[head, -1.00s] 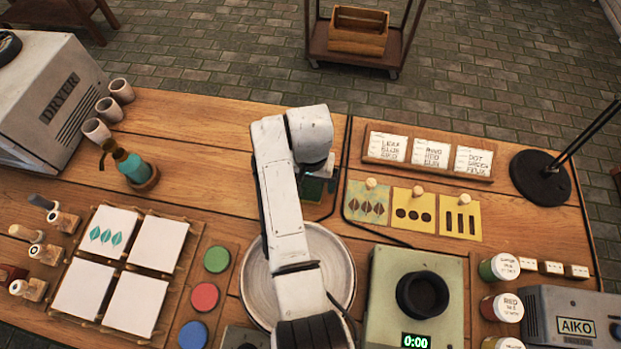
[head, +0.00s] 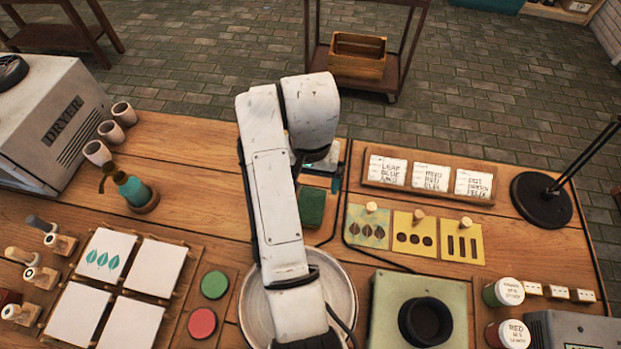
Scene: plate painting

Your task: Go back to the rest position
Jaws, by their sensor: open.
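My white arm reaches up the middle of the head view and bends over at its far end. My gripper (head: 322,168) shows only in part beside the arm, above the wooden table (head: 190,215); my own wrist hides most of it. I see nothing held in it. A green sponge (head: 311,207) lies on the table just nearer than the gripper, partly beside the arm. A round pale plate or wheel (head: 336,300) lies under the arm.
Left are the dryer (head: 50,125), several cups, a teal pump bottle (head: 133,190) and a tile rack (head: 130,235). Right are yellow stencils (head: 409,238), a card tray (head: 425,195), a lamp (head: 541,200), a scale (head: 465,305) and paint jars (head: 503,292).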

